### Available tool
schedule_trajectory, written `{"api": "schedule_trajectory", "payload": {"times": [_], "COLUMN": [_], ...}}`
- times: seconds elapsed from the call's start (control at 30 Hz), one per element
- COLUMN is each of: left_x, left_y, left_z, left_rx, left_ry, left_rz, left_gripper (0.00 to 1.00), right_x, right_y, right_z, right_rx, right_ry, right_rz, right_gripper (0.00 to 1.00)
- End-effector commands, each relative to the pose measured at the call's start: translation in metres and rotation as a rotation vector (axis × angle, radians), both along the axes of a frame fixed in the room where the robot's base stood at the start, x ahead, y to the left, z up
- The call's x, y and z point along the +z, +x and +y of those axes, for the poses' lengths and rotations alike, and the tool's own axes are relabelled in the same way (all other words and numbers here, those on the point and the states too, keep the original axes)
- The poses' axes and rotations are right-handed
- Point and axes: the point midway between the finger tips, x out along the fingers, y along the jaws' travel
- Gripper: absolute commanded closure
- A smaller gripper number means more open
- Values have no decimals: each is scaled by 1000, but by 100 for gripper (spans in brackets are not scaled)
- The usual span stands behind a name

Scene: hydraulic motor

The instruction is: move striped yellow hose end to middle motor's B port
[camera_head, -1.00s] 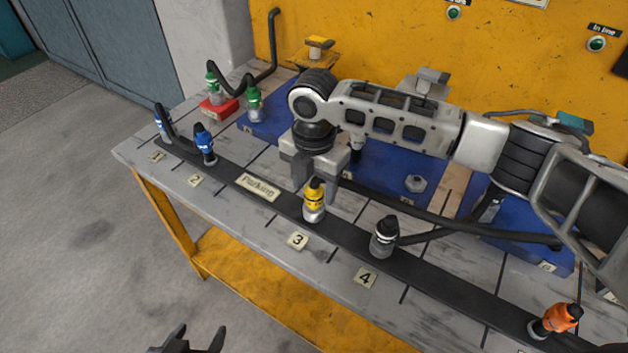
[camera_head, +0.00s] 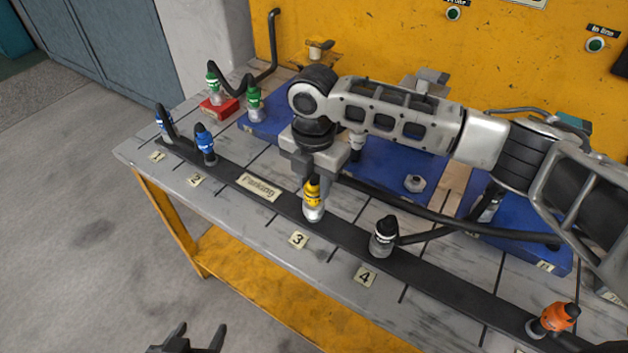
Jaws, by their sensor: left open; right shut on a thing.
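The yellow hose end (camera_head: 313,201) with a dark stripe stands upright on the black parking strip (camera_head: 272,202) by label 3. My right gripper (camera_head: 312,181) is shut on its upper part, reaching down from above. A black hose runs from behind the gripper to the right. The middle blue motor plate (camera_head: 385,185) lies behind my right arm, with a metal fitting (camera_head: 415,184) on it. My arm hides much of that motor, and I cannot tell which port is B. My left gripper (camera_head: 202,338) is open and empty at the bottom edge, off the table.
A black-banded hose end (camera_head: 384,238) stands by label 4 and an orange one (camera_head: 558,318) is at the far right. Blue hose ends (camera_head: 205,146) stand by labels 1 and 2. Green ones (camera_head: 254,104) are at the back left, by a red block (camera_head: 219,108).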

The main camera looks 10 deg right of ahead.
Motion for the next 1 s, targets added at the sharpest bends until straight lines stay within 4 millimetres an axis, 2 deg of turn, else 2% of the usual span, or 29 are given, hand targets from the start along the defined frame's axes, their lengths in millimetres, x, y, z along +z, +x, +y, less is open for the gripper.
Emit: {"api": "schedule_trajectory", "payload": {"times": [0.27, 0.53, 0.77, 0.8, 0.9, 1.0], "left_x": [12, 10, 10, 10, 10, 10], "left_y": [0, 0, 0, 0, 0, 0], "left_z": [0, 0, 0, 0, 0, 0], "left_rx": [0, 0, 0, 0, 0, 0], "left_ry": [0, 0, 0, 0, 0, 0], "left_rz": [0, -1, -1, -1, -1, -1], "left_gripper": [41, 41, 41, 41, 41, 41], "right_x": [14, 26, 27, 27, 27, 29], "right_y": [-1, -1, -1, -1, -1, -1], "right_z": [0, 0, 0, 0, 0, 0], "right_rx": [1, 0, 0, 0, 0, 0], "right_ry": [-1, -1, -1, -1, -1, -1], "right_rz": [4, 2, 3, 3, 3, 2], "right_gripper": [100, 100, 100, 78, 100, 100]}}
